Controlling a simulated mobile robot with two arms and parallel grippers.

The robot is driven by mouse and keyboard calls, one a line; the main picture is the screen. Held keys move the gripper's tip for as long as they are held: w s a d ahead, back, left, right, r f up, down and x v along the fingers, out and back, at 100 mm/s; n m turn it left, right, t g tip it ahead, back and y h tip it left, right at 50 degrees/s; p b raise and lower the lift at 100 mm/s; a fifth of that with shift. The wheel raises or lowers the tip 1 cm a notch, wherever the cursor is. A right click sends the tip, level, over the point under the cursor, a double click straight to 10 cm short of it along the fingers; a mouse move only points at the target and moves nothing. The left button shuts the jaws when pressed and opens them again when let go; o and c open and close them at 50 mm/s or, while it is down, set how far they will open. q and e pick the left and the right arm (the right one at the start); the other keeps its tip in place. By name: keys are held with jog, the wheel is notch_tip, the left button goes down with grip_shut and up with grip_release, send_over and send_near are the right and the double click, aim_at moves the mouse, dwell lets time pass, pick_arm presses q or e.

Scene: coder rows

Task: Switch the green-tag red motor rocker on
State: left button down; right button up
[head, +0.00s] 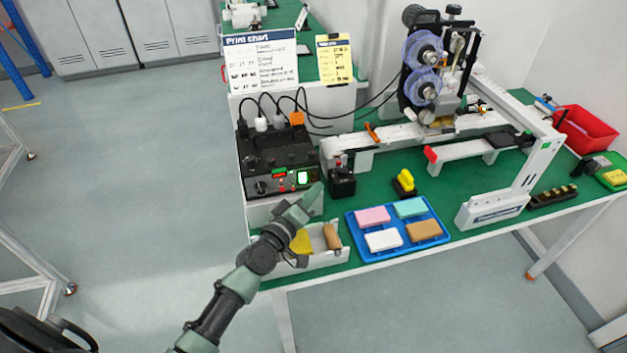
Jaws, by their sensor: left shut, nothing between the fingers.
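A black control box (262,150) stands at the left end of the green table. Its front panel holds a small red part (279,173), a lit green-white part (303,177) and a round knob (260,187). My left gripper (315,191) is shut and empty, just in front of the panel's lower right corner. I cannot tell whether it touches the box. My arm hides part of the area below the panel. My right gripper is not in view.
Below the box is a white tray (338,256) with yellow and brown items. A blue tray (399,252) with coloured blocks lies to its right. A small black device (342,182) stands close right of the box. Plugs and cables rise behind it. A white-framed machine (465,125) fills the back.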

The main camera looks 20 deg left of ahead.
pick_arm(q)
jog(key=shift+w, duration=0.1)
dwell(0.7)
jog(key=shift+w+a, duration=0.25)
jog(key=shift+w, duration=0.05)
jog(key=shift+w+a+f+b, duration=0.1)
jog(key=shift+w+a+b, duration=0.05)
jog(key=shift+w+b, duration=0.15)
dwell(0.8)
jog(key=shift+s, duration=0.1)
jog(key=shift+s+d+p, duration=0.3)
jog(key=shift+s+d, duration=0.15)
jog(key=shift+s, duration=0.15)
jog(key=shift+s, duration=0.1)
jog(key=s+d, duration=0.1)
jog(key=s+d+p, duration=0.1)
jog(key=s+r+p, duration=0.1)
jog(key=s, duration=0.1)
jog(key=shift+d, duration=0.4)
